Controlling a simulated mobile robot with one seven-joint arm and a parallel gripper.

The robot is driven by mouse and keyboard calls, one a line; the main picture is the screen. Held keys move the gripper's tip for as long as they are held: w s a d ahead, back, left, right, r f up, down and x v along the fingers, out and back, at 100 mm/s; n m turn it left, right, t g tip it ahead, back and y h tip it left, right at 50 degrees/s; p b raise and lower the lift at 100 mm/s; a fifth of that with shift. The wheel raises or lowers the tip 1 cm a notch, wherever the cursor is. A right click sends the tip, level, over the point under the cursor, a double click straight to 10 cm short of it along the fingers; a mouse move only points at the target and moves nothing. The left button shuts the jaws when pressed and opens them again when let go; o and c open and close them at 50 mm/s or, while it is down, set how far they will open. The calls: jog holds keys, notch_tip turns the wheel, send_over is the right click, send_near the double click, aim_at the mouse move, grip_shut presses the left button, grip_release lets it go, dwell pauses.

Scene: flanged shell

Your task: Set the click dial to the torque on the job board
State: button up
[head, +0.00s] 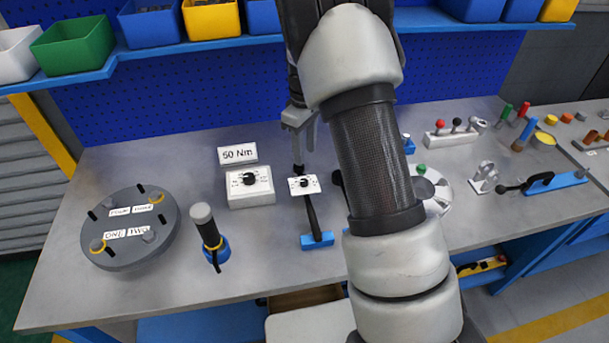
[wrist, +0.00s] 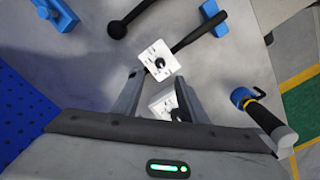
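A white card reading "50 Nm" (head: 238,153) stands behind a white box with a black dial knob (head: 250,187). To its right, a white dial plate with a black knob (head: 304,185) sits on a black-handled tool with a blue end (head: 318,240). My gripper (head: 298,128) hangs above and behind this plate. In the wrist view, my gripper's fingers (wrist: 158,78) are apart and empty. The plate (wrist: 156,62) lies just beyond the fingertips, and the white box (wrist: 163,103) shows partly between the fingers. Knob settings are too small to read.
A round grey flange (head: 130,250) with labelled bolts is at the left. A grey-topped black tool in a blue holder (head: 208,235) stands beside it. My arm hides part of the bench. Fixtures, including a lever block (head: 455,133), stand at the right.

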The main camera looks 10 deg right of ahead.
aim_at(304, 181)
notch_tip(304, 181, down, 11)
jog(key=shift+p, duration=0.3)
grip_shut()
jog(key=shift+m, duration=0.4)
jog(key=shift+f+m+b, duration=0.1)
jog(key=shift+m+b, duration=0.7)
jog(key=shift+m, duration=0.1)
jog(key=m+b, duration=0.1)
jog(key=m, duration=0.2)
jog(key=shift+m, duration=0.3)
jog(key=m+b, duration=0.1)
jog(key=m, duration=0.4)
jog(key=shift+a, duration=0.1)
jog(key=shift+m, duration=0.4)
